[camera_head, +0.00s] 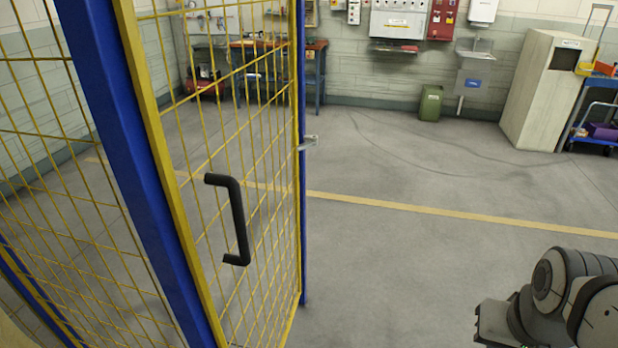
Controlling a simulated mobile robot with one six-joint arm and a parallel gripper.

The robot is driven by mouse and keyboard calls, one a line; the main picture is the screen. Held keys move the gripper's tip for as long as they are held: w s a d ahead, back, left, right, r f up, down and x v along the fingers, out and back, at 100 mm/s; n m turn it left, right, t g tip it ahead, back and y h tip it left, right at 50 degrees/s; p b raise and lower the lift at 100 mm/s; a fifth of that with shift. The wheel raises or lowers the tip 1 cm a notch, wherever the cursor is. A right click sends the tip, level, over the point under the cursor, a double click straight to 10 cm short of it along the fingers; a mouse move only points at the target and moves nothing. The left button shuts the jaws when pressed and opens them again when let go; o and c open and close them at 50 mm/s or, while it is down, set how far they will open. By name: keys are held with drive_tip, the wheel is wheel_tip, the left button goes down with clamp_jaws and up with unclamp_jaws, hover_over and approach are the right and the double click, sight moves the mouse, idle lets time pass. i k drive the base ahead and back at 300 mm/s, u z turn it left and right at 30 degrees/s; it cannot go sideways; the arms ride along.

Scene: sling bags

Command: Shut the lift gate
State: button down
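A yellow wire-mesh gate panel (181,213) stands upright at the left, running away from me from a thick blue post (128,165). A black C-shaped handle (238,220) is mounted on it. Open floor lies right of that edge. My gripper (488,325) is low at the right, well away from the handle and touching nothing I can see. Its fingers are partly cut off by the bottom edge, so their opening is unclear.
More yellow mesh fencing (60,150) is at far left. The grey floor (420,255) between gate and arm is clear, crossed by a yellow line (450,212). A green bin (431,103), a sink (474,70), a pale cabinet (540,95) and a workbench (310,65) stand at the back.

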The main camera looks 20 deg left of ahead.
sight(126, 19)
drive_tip(key=u, duration=0.35)
drive_tip(key=i, duration=0.65)
drive_tip(key=u, duration=0.55)
drive_tip(key=k, duration=0.85)
drive_tip(key=u, duration=0.2)
drive_tip(key=i, duration=0.85)
drive_tip(key=z, duration=0.1)
